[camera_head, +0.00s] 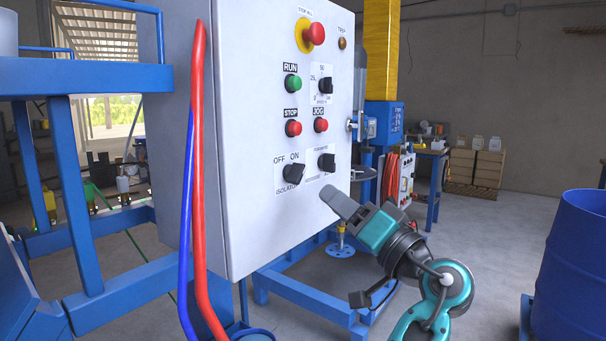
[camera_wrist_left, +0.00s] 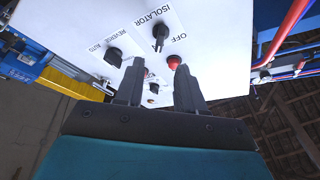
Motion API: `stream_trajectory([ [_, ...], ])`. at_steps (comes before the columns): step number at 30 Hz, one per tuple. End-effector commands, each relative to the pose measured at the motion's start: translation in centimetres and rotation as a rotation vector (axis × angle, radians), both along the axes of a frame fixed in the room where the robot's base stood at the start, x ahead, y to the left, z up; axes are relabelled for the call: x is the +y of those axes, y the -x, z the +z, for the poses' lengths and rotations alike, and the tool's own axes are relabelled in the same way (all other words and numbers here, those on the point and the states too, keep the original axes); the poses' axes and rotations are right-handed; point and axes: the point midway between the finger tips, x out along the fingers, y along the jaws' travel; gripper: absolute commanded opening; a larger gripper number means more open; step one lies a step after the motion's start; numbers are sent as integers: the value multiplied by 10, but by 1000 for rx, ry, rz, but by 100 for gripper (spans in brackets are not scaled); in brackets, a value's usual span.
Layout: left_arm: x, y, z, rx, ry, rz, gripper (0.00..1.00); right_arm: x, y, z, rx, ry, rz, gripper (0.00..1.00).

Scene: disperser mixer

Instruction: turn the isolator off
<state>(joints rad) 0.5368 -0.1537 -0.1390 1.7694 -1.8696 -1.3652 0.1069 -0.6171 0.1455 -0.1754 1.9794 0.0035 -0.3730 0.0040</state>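The isolator switch (camera_head: 293,173) is a black rotary knob low on the front of a pale grey control panel (camera_head: 258,215). OFF is printed at its upper left and ON above it; its handle appears to lean toward ON. In the left wrist view the isolator knob (camera_wrist_left: 160,36) shows beyond the fingertips, near its OFF label. My left gripper (camera_head: 330,198) is to the right of and below the knob in the head view, apart from it. In the wrist view its two fingers (camera_wrist_left: 157,72) are spread with nothing between them. My right gripper is not in view.
Red and blue hoses (camera_head: 198,180) run along the panel's left side. A blue drum (camera_head: 572,265) stands at the right. Open floor lies between.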

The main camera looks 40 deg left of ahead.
Motion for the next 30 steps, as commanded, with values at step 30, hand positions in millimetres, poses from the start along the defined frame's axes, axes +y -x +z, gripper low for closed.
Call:
stream_trajectory([
  [30,91,-14,28,0,1,-1,28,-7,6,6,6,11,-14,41],
])
